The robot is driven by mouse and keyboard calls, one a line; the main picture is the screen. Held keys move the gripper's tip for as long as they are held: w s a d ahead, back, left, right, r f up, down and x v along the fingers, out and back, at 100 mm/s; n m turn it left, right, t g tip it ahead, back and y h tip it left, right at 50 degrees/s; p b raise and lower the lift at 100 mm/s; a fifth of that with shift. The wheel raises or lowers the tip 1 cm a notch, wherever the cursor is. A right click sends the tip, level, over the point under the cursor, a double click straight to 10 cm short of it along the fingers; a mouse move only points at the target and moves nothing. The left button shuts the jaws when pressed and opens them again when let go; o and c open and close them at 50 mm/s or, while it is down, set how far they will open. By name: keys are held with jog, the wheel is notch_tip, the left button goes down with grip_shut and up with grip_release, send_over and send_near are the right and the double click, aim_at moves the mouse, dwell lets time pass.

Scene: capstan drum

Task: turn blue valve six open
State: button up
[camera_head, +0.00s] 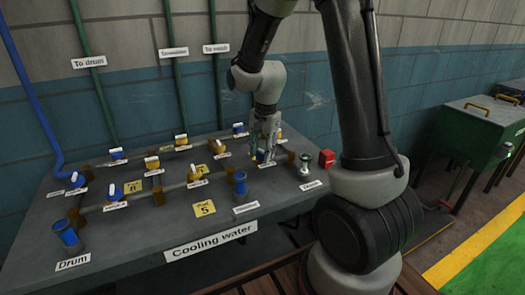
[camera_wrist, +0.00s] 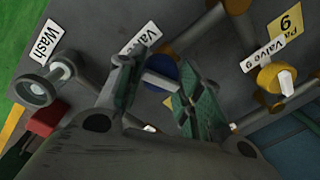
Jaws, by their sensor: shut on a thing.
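My gripper (camera_head: 265,147) points down at the right part of the grey table. It is shut on a blue valve (camera_head: 261,157) with a white handle. In the wrist view the blue valve (camera_wrist: 164,71) shows between my two fingers (camera_wrist: 158,90), with its pale handle running across the gap. A white label beginning "Valve" (camera_wrist: 139,38) stands beside it, but a finger hides its number, so I cannot read which valve this is. The handle's exact angle to the pipe is partly hidden.
A yellow valve (camera_wrist: 277,78) labelled "Valve 9" is close by. A metal cup (camera_head: 305,164) by the "Wash" label (camera_wrist: 51,43) and a red block (camera_head: 326,158) stand at the right. More blue and yellow valves and pipes cover the table (camera_head: 130,250). A green cabinet (camera_head: 480,130) is further right.

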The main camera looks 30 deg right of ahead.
jog(key=n, duration=0.3)
jog(key=shift+n, duration=0.4)
jog(key=n, duration=1)
jog(key=shift+g, duration=0.4)
jog(key=shift+w, duration=0.1)
jog(key=o, duration=1)
jog(key=shift+o, duration=0.2)
notch_tip(320, 180, up, 12)
jog(key=d, duration=0.1)
